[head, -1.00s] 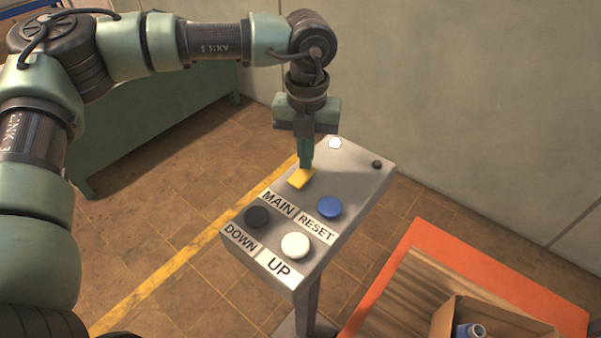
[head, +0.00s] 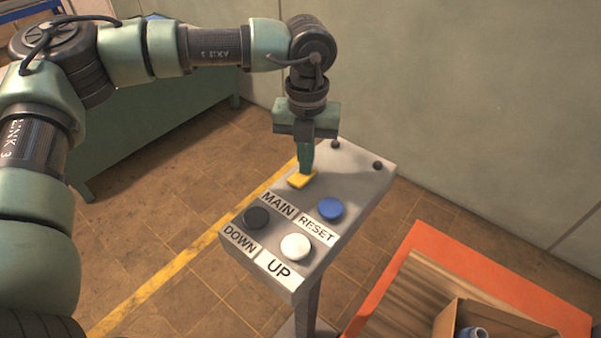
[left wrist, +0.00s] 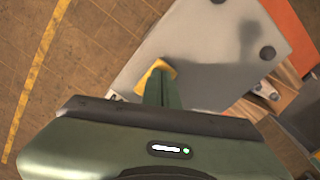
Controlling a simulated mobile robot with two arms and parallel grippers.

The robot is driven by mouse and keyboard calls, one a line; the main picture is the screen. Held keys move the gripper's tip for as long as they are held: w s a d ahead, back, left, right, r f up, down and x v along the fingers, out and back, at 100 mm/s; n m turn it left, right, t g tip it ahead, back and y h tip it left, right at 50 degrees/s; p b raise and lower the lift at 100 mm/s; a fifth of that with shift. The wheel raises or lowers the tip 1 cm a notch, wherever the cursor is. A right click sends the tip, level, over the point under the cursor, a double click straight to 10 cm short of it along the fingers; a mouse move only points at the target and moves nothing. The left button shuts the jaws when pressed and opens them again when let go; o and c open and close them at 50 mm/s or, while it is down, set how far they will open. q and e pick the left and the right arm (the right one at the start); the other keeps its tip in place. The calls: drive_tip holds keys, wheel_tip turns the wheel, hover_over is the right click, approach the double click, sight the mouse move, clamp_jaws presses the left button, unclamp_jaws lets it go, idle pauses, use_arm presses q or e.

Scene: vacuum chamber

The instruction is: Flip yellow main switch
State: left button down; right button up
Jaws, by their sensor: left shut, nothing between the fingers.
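The yellow main switch (head: 301,181) is on the sloped grey control panel (head: 345,180), just above the MAIN label (head: 278,204). My left gripper (head: 306,171) is shut and empty, pointing down with its fingertips at the far edge of the switch. They appear to touch it. In the left wrist view the switch (left wrist: 154,70) shows partly behind the closed fingers (left wrist: 160,88), which hide some of it. Two small round indicators at the panel's far end, one left (head: 335,144) and one right (head: 378,165), are both dark. My right gripper is out of view.
A blue RESET button (head: 330,208), a black DOWN button (head: 256,217) and a white UP button (head: 295,246) sit nearer on the panel. An orange-edged platform (head: 395,272) with an open cardboard box (head: 447,318) is at right. A green bench (head: 160,125) stands behind the arm.

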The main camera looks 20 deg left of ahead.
use_arm(q)
drive_tip(key=shift+r+p, duration=0.3)
drive_tip(key=shift+r, duration=0.4)
drive_tip(key=shift+r+p, duration=1.1)
drive_tip(key=shift+r, duration=1.6)
